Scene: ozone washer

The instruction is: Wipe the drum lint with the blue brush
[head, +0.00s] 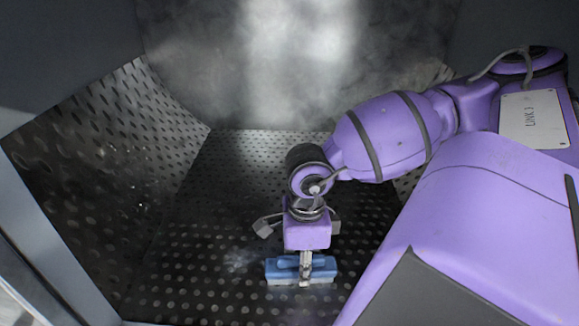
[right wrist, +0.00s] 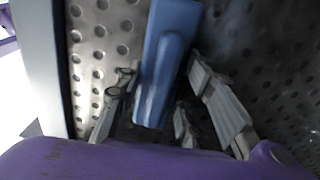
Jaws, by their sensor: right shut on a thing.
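The blue brush (head: 284,270) is low in the drum near its front edge, its pale bristle side down against or just above the perforated metal floor; I cannot tell which. My right gripper (head: 305,272) is shut on the brush from above. In the right wrist view the blue brush (right wrist: 158,72) lies between the fingers of my right gripper (right wrist: 160,105). A faint whitish patch of lint (head: 238,260) shows on the drum floor just left of the brush. My left gripper is not in view.
The dark perforated drum (head: 225,175) surrounds my right gripper, with sloping side walls (head: 120,150) and a cloudy back wall (head: 220,65). A grey door frame edge (head: 45,245) runs along the left. The drum floor left of the brush is free of objects.

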